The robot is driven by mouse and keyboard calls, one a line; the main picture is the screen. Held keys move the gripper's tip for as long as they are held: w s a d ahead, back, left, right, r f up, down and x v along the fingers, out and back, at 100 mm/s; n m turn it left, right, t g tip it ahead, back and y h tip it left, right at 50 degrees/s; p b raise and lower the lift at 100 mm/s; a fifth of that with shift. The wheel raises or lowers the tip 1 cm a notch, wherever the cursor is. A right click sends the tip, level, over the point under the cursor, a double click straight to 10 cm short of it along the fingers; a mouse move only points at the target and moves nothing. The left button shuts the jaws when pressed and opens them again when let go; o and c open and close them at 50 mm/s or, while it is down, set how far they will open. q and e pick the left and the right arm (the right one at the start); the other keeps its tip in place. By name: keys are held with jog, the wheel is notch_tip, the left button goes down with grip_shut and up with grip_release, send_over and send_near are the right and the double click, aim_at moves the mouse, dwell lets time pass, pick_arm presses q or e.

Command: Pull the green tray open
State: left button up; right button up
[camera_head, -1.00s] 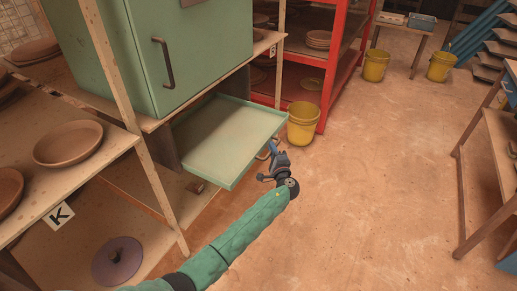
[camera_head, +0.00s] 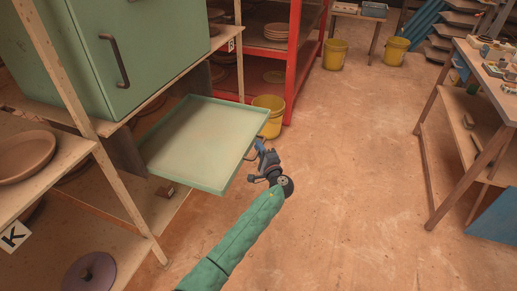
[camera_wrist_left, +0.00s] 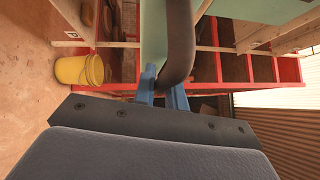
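The green tray (camera_head: 205,145) is a shallow, flat tray sticking out from under the green cabinet, well clear of the shelf frame. A dark curved handle (camera_wrist_left: 180,40) is at its front edge; it shows close up in the left wrist view. My left gripper (camera_head: 261,150) is at that front edge, with its blue fingers (camera_wrist_left: 163,88) on either side of the handle and close against it. It looks shut on the handle, though the handle hides part of the contact. My right gripper is in neither view.
The green cabinet (camera_head: 150,45) with its own dark handle stands above the tray. A yellow bucket (camera_head: 269,117) stands just behind the tray's far front corner, by the red rack (camera_head: 296,60). A wooden table (camera_head: 465,110) is at right. The floor between is clear.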

pick_arm(q)
jog(key=o, duration=0.4)
jog(key=shift+c, duration=0.2)
jog(key=v, duration=0.7)
jog(key=shift+s+d+b, duration=0.2)
jog(key=shift+s+b, duration=0.1)
jog(key=shift+s, duration=0.05)
